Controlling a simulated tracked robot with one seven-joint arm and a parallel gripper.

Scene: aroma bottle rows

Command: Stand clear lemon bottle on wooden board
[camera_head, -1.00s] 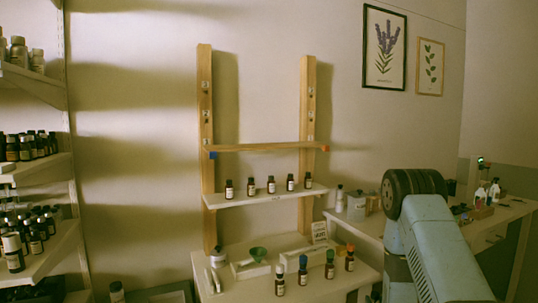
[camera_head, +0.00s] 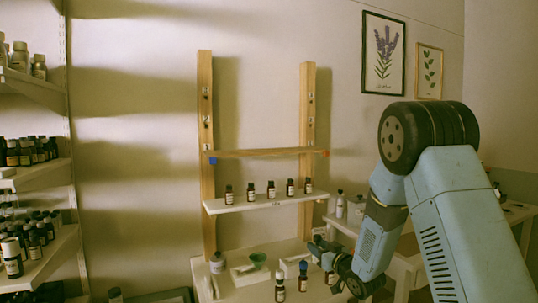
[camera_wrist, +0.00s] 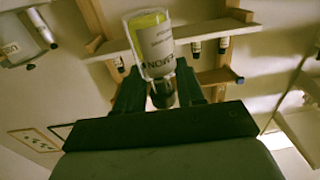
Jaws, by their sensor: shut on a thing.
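The clear lemon bottle (camera_wrist: 157,48), with yellow liquid and a pale label reading LEMON, is between the fingers of my gripper (camera_wrist: 160,88) in the wrist view. The gripper is shut on it near its dark cap. It appears cap-down in that picture, which is itself upside down. In the head view my gripper (camera_head: 326,251) is low, near the right post and above the lower table; the bottle cannot be clearly made out there. The wooden board (camera_head: 265,153) spans the two posts above the white shelf, and its top looks bare. It also shows in the wrist view (camera_wrist: 218,77).
Several dark bottles stand in a row on the white shelf (camera_head: 240,203). Crowded shelves (camera_head: 35,180) are at left; a side table (camera_head: 400,255) is at right.

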